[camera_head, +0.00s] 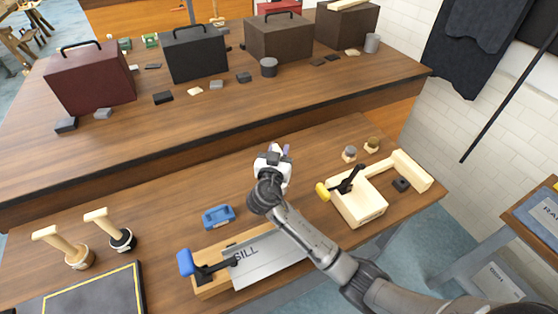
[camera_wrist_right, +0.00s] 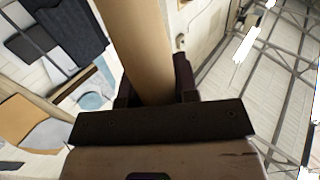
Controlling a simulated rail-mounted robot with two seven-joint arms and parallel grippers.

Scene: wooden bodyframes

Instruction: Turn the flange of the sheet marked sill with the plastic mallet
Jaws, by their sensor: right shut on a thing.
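The grey sheet marked SILL (camera_head: 270,258) lies on a wooden form (camera_head: 212,284) at the front of the near bench. A clamp with a blue handle (camera_head: 185,262) sits at its left end. My right forearm covers part of the sheet. My right gripper (camera_head: 274,155) is above the bench, beyond the sheet. In the right wrist view its dark fingers (camera_wrist_right: 153,90) are shut on a tan wooden handle (camera_wrist_right: 138,40). The handle's head is out of that view, and I cannot tell in the head view which tool it is. My left gripper is not in view.
Two wooden-handled tools (camera_head: 75,248) (camera_head: 118,232) stand at the left by a dark mat (camera_head: 95,292). A blue object (camera_head: 218,216) lies behind the sheet. Another wooden form (camera_head: 362,206) with a yellow-handled clamp is at right. Toolboxes (camera_head: 195,55) stand on the far bench.

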